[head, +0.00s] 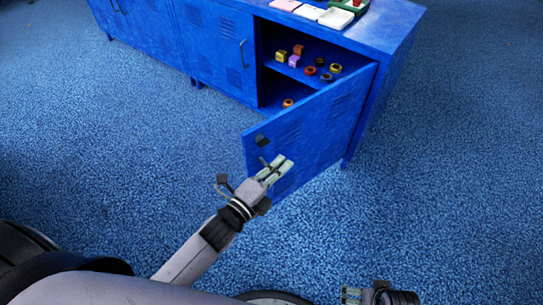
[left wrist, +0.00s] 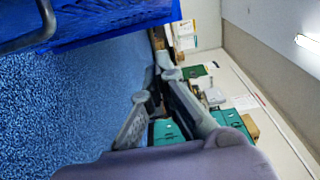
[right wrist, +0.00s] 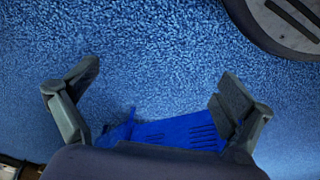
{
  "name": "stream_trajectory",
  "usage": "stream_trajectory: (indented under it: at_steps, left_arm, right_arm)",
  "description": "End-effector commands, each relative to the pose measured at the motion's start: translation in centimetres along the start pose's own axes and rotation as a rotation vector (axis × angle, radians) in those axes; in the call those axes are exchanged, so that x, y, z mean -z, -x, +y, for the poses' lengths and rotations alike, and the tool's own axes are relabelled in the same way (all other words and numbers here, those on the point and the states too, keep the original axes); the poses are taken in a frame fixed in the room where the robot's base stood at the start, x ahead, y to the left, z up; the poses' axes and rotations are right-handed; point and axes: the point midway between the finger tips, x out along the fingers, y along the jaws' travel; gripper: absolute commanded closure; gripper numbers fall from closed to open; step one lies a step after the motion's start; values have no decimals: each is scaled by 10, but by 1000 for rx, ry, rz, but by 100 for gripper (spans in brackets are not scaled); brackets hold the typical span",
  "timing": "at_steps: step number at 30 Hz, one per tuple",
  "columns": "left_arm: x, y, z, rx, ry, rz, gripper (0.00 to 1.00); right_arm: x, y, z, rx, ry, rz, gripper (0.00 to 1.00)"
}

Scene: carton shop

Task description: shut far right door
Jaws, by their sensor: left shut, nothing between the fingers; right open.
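The far right door (head: 318,133) of the blue locker (head: 215,50) stands wide open, swung out on its hinge at the locker's right end. Its vented outer face is towards me, with a dark handle (head: 262,140) near the free edge. My left gripper (head: 277,170) is shut and empty in front of that face, just below the handle; I cannot tell whether it touches. A blue panel (left wrist: 110,18) shows at the top of the left wrist view. My right gripper (right wrist: 158,88) is open and empty over the floor, low at the bottom of the head view (head: 380,296).
The open compartment holds yellow and pink blocks (head: 293,57) and several rings (head: 326,77) on its shelf; another ring (head: 288,102) lies below. Trays (head: 335,18) stand on top. The neighbouring door (head: 215,48) is shut. Blue carpet (head: 420,190) is clear to the right.

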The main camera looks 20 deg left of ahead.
Motion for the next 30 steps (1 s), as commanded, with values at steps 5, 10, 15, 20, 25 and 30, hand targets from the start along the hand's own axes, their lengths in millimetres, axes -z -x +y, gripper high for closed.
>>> stream_trajectory:
  at_steps: [5, 10, 15, 20, 25, 30]
  left_arm:
    - [-25, -9, 1, -1, -4, 1, 100]
    - [-37, -12, 1, -1, -1, 0, 100]
    - [-39, -12, 0, -1, 1, 0, 100]
    - [-39, -12, 0, -1, 1, 0, 100]
    - [-42, -11, 1, -1, -1, 3, 100]
    - [-57, -7, 1, -2, -5, 20, 100]
  right_arm:
    - [3, 7, 0, -1, -1, 5, 2]
    - [4, 11, 0, -1, -1, 6, 2]
    - [4, 12, 0, -1, -1, 6, 2]
    - [4, 12, 0, -1, -1, 6, 2]
    - [4, 12, 0, -1, -1, 6, 2]
    - [4, 13, 0, -1, -2, 3, 2]
